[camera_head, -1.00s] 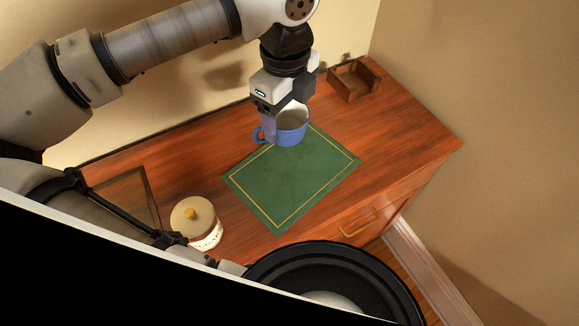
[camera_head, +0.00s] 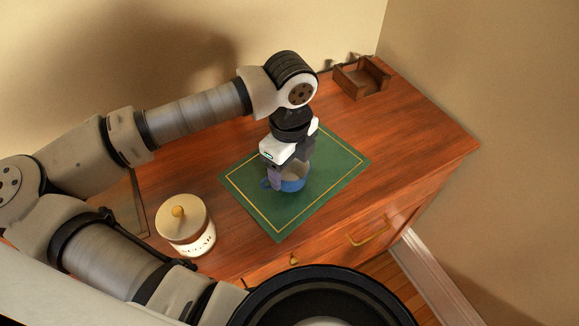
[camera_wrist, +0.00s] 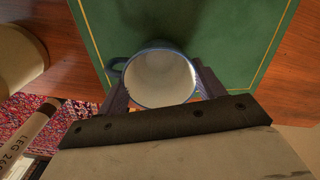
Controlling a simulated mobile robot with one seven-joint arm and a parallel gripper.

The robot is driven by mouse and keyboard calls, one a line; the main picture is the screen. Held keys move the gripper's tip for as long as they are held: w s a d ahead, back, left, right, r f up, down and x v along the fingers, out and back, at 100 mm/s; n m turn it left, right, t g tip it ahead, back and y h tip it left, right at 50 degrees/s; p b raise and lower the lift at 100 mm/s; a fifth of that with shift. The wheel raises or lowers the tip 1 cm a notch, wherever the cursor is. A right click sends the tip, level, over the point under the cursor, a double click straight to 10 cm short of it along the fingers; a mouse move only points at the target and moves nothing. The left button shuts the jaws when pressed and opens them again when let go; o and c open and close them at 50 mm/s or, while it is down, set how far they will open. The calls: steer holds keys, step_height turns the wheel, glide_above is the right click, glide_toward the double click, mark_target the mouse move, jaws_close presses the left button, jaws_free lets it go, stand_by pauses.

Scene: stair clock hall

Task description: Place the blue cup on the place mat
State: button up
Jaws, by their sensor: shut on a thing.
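The blue cup (camera_head: 292,182) has a pale inside and is upright over the middle of the green place mat (camera_head: 325,185) with a yellow border line. I cannot tell whether its base touches the mat. My gripper (camera_head: 283,176) points down and is shut on the cup. In the wrist view, the cup (camera_wrist: 161,77) shows its white inside and dark blue rim between my fingers (camera_wrist: 165,92), with its handle to the left. The mat (camera_wrist: 230,30) lies beneath and beyond it. The cup's far side is partly hidden by my gripper in the head view.
A lidded sugar jar (camera_head: 188,232) stands left of the mat on the wooden cabinet top (camera_head: 415,135). An open wooden box (camera_head: 361,80) sits at the back right corner. The cabinet top right of the mat is clear. A wall rises behind.

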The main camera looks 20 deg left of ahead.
steer(key=shift+f+b, duration=0.2)
steer(key=shift+b, duration=0.1)
steer(key=o, duration=1.1)
steer(key=shift+r, duration=0.1)
steer(key=shift+r, duration=0.1)
steer(key=shift+r+p, duration=0.25)
steer(key=shift+p, duration=0.25)
step_height(320, 180, up, 12)
steer(key=shift+f+b, duration=0.2)
steer(key=shift+b, duration=0.45)
